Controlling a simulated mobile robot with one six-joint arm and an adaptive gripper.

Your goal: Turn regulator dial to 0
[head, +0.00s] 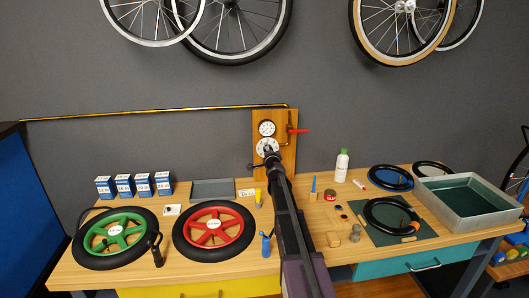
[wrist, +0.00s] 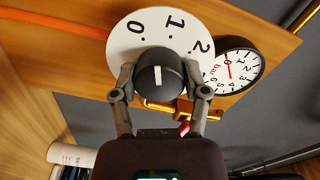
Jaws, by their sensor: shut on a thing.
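The regulator dial in the wrist view has a white plate (wrist: 122,44) marked 0, 1 and 2 and a round black knob (wrist: 168,84) with a white pointer line. The line stands nearly upright in the picture, aimed roughly between 0 and 1. My gripper (wrist: 157,78) is shut on the knob, one finger on each side. The dial plate also shows in the head view (head: 262,144), low on a wooden board (head: 288,160), where my gripper (head: 271,153) partly covers it. The rest of the scale is hidden behind the knob and fingers.
A round pressure gauge (wrist: 232,76) marked bar, with a red needle, sits beside the dial. A red lever (head: 299,131) sticks out right of the board. A brass pipe (head: 150,112) runs along the wall. The bench (head: 215,271) below holds wheels, boxes and bottles.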

